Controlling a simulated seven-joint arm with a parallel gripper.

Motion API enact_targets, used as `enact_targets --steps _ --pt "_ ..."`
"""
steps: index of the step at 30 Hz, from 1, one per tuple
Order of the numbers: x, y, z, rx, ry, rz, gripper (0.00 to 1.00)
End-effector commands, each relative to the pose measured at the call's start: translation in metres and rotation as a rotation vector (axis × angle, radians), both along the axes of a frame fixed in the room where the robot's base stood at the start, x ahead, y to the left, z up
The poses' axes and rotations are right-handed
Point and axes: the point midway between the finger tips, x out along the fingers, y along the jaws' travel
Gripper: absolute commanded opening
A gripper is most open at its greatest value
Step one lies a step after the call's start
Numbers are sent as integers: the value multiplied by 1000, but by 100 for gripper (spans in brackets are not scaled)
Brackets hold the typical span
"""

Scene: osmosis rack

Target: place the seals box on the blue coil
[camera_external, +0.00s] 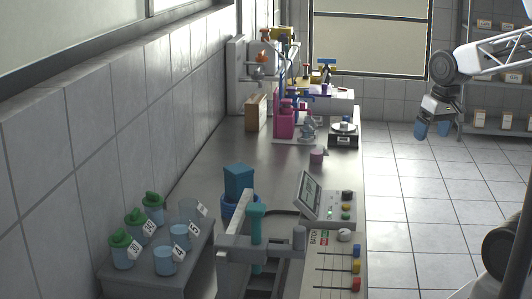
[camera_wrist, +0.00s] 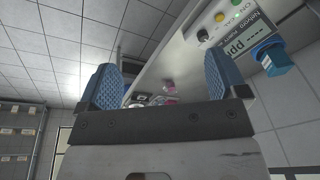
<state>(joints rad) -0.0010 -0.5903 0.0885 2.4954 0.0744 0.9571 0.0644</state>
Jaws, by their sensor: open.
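A blue box (camera_external: 238,181), which I take to be the seals box though no label is readable, rests upright on top of the blue coil (camera_external: 229,211) beside the keypad device. The coil's lower part is hidden behind the grey stand. The box and coil also appear as a blue shape (camera_wrist: 275,58) at the right of the wrist view. My gripper (camera_external: 432,130) is open and empty, with blue fingertips. It hangs well apart from the box, over the floor to the right of the bench. In the wrist view nothing is between the fingers (camera_wrist: 162,88).
A keypad device (camera_external: 325,203) stands right of the coil, with a control panel (camera_external: 330,268) in front. Green-capped jars (camera_external: 122,250) and labelled cups stand at left. A small scale (camera_external: 343,135) and pink container (camera_external: 316,156) are farther back. The middle bench (camera_external: 270,160) is mostly clear.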

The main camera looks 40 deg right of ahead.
Motion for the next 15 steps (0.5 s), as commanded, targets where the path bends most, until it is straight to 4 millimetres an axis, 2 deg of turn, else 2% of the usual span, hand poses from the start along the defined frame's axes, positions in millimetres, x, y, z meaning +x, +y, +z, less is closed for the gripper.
enact_targets --steps 6,15 --pt "-18 -14 0 -80 -39 64 91" --pt "-20 -15 0 -90 -43 72 91"
